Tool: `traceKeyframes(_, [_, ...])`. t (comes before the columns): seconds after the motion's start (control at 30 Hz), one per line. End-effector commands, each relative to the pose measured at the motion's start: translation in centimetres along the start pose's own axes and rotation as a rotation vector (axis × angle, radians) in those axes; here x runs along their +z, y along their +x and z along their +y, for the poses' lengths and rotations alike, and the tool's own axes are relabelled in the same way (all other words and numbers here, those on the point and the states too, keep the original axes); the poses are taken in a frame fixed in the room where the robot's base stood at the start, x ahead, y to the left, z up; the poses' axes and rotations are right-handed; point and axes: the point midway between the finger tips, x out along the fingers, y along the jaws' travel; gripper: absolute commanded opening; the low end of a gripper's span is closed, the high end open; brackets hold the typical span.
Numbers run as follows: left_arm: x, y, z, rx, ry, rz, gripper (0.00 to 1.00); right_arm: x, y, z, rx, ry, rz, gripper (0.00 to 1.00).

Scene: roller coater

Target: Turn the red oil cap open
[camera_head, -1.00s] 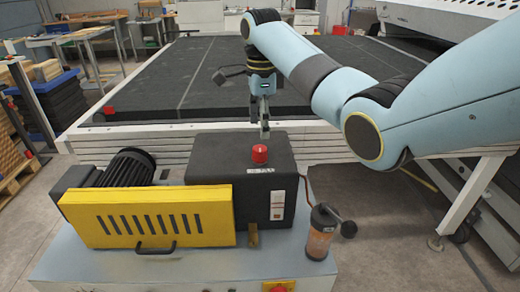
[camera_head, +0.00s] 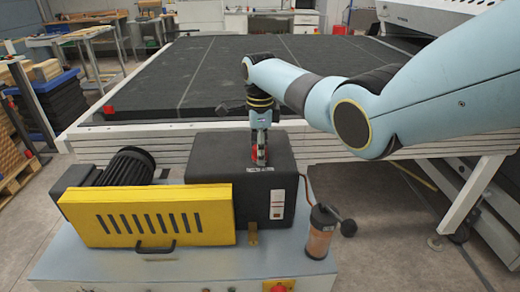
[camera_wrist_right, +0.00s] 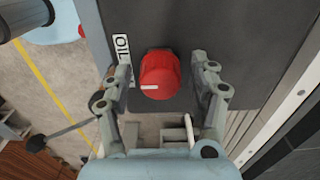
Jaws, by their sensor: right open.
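A white line marks the cap's face. In the head view my right gripper (camera_head: 259,152) points down over the box, and only a bit of the red cap (camera_head: 254,153) shows past the fingers. The right gripper is open. My left gripper is not in view.
The dark box (camera_head: 212,160) stands behind a yellow guard (camera_head: 150,216) and beside a black motor (camera_head: 130,167). A large black-topped table (camera_head: 220,75) lies behind.

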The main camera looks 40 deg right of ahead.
Motion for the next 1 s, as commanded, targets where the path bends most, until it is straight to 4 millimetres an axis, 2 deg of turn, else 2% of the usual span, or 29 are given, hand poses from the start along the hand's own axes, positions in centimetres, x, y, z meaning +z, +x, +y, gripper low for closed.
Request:
traceKeyframes(0.17, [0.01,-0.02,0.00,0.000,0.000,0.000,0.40,0.02,-0.05,-0.02,-0.001,0.000,0.000,0.59])
traceKeyframes(0.57, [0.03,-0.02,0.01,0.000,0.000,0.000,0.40,0.01,-0.07,-0.02,-0.001,0.000,0.000,0.07])
traceKeyframes(1.0, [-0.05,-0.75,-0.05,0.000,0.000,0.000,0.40,0.02,-0.23,-0.06,-0.001,-0.093,0.000,0.05])
